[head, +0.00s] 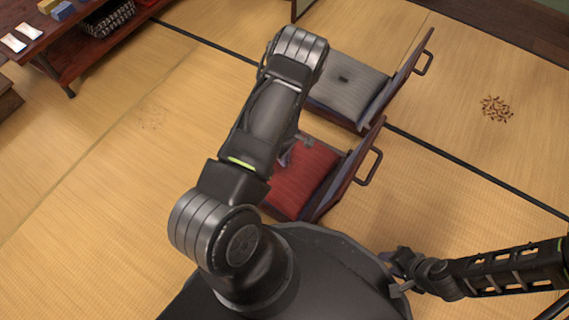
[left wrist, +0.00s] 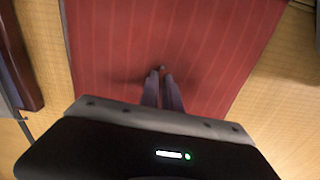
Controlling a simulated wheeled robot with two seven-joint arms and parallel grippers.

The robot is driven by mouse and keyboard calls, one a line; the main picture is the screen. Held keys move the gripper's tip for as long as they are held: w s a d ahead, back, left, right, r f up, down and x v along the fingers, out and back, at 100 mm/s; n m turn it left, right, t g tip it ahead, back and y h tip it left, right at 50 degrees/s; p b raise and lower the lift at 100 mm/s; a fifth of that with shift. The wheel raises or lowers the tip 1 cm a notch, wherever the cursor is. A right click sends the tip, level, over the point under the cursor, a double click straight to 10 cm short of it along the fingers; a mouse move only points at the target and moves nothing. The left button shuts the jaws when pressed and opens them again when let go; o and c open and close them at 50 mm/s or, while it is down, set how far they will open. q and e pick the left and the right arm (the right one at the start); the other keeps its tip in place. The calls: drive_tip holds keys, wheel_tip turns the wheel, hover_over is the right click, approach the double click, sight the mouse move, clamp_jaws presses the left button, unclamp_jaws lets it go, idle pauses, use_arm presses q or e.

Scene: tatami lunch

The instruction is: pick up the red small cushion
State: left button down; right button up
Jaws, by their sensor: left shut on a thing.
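The red small cushion (head: 302,182) lies on a low dark chair just in front of me, partly hidden by my left arm. In the left wrist view, the red striped cushion (left wrist: 215,45) fills most of the upper picture. My left gripper (head: 287,157) points down at it. Its two fingers (left wrist: 163,74) are close together on the cushion, with small dark creases beside the tips, shut on its cloth. I see no clear gap under the cushion. My right gripper (head: 396,276) is at the lower right, away from the cushion; its finger opening is unclear.
The low chair's upright back (head: 350,175) with a handle stands right of the red cushion. A second chair with a grey cushion (head: 345,85) is behind it. A low wooden table (head: 55,30) is at the upper left. Small brown bits (head: 496,109) lie on the tatami at right.

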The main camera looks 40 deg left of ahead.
use_arm(q)
drive_tip(key=shift+r, duration=0.15)
idle(0.8)
wheel_tip(320, 180, up, 10)
drive_tip(key=p, duration=0.5)
idle(0.4)
